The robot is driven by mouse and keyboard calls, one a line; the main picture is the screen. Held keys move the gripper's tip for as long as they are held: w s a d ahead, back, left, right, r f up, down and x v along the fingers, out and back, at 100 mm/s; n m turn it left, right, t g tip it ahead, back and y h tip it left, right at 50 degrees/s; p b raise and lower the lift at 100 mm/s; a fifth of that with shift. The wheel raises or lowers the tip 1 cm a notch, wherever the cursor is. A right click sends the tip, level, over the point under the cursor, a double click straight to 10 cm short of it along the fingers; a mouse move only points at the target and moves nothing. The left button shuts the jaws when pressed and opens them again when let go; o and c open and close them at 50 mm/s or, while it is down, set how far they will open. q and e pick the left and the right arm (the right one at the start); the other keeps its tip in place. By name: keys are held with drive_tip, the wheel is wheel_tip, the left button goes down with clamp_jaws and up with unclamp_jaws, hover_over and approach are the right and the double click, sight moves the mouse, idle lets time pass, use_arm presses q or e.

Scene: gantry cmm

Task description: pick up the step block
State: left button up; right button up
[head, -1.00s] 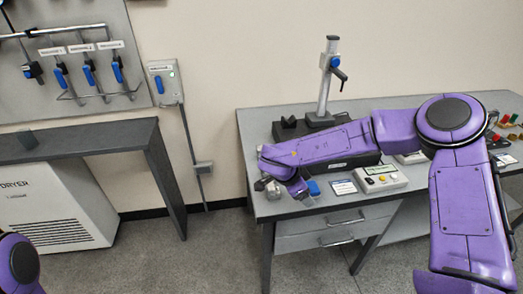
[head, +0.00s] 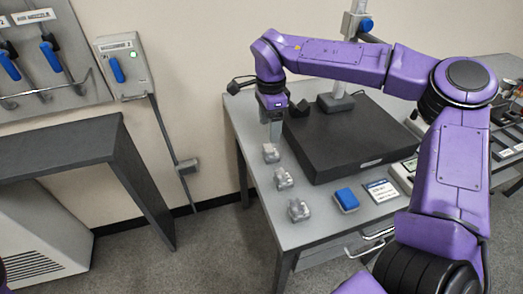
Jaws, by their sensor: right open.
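Three small silver-grey metal pieces stand in a row along the left side of the grey bench: a far one (head: 271,154), a middle one (head: 284,179) and a near one (head: 298,210). They are too small to tell which is the step block. My right gripper (head: 272,136) points down just above and behind the far piece. Its jaws are open, seen nearly edge-on, and nothing shows between them. Whether the fingertips touch the far piece is unclear. My left gripper is out of view.
A black plate (head: 350,145) fills the bench's middle, with a small dark block (head: 300,108) and a stand (head: 350,25) at its back. A blue-topped item (head: 346,200) and a label card (head: 381,190) lie in front. A dark side table (head: 65,148) stands left, across a floor gap.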

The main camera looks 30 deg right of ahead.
sight(271, 147)
drive_tip(key=f, duration=0.6)
drive_tip(key=f+p, duration=0.1)
drive_tip(key=f, duration=0.2)
drive_tip(key=shift+s+d+f, duration=0.15)
drive_tip(key=shift+s+d, duration=0.05)
drive_tip(key=shift+d, duration=0.05)
drive_tip(key=c, duration=1)
drive_tip(key=shift+c, duration=0.9)
